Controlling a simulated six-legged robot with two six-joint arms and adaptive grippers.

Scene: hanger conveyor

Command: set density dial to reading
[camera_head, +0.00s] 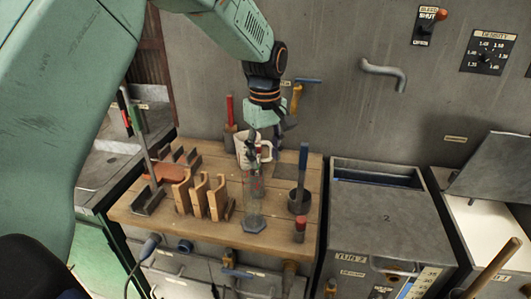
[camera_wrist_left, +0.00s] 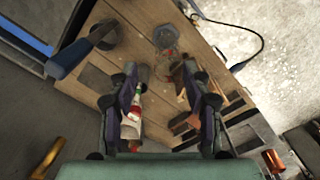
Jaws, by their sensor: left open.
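The density dial (camera_head: 487,52) is a black square plate on the grey wall at the upper right of the head view. It has a round knob in its middle and white numbers around it; which one the knob points at is too small to tell. My left gripper (camera_head: 256,146) is over the wooden bench, far left of and below the dial. In the left wrist view its fingers (camera_wrist_left: 160,78) are spread with a gap between them. A clear glass cylinder (camera_head: 254,208) with a hexagonal foot stands on the bench below the gripper. My right gripper is not in view.
The bench (camera_head: 285,231) carries wooden holders (camera_head: 205,196), a white jug (camera_head: 241,148) and a dark pot with a blue handle (camera_head: 303,165). A bleed lever (camera_head: 429,25) and a bent grey pipe (camera_head: 384,72) are on the wall left of the dial. Tub 2 (camera_head: 385,222) stands right of the bench.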

